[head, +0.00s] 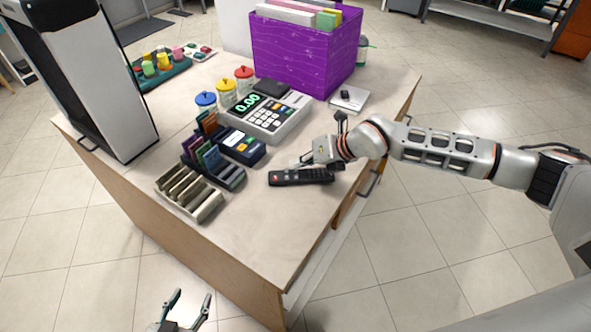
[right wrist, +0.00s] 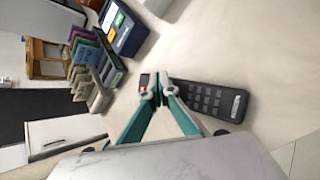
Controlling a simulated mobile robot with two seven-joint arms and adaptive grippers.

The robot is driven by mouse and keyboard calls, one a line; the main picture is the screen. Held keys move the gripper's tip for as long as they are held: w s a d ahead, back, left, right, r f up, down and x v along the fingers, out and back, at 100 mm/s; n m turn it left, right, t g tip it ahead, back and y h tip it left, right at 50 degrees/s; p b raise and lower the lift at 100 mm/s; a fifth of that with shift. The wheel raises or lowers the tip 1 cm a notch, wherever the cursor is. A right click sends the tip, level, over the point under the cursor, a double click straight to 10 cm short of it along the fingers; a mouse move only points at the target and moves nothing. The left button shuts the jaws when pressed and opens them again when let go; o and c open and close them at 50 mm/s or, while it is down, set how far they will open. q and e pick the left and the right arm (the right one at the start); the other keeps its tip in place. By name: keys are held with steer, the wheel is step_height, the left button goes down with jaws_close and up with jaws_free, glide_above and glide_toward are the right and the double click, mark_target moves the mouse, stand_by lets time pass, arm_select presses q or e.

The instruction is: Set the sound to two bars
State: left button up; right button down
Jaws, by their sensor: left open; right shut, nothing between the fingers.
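A black remote control (head: 300,177) lies flat on the counter (head: 262,215), near its right edge. It also shows in the right wrist view (right wrist: 212,100), with rows of dark buttons and a red button near one end. My right gripper (head: 298,162) is shut and empty, with its fingertips over the remote near the red-button end in the right wrist view (right wrist: 160,90). I cannot tell whether the tips touch it. My left gripper (head: 190,305) is open and empty, low in front of the counter. No sound bars are readable in either view.
Card racks (head: 188,192), a card terminal (head: 240,146) and a cash register (head: 268,118) stand left of and behind the remote. A tall black-and-white unit (head: 128,95) stands at the left, a purple bin (head: 305,50) at the back. The counter's front is clear.

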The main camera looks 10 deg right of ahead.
mark_target(298, 172)
steer(key=shift+f, duration=0.3)
steer(key=shift+r, duration=0.1)
stand_by(0.3)
steer(key=shift+r+p, duration=0.6)
steer(key=shift+r, duration=0.15)
steer(key=shift+r+p, duration=0.95)
steer(key=shift+r, duration=0.2)
steer(key=shift+r+p, duration=0.85)
steer(key=shift+r, duration=0.5)
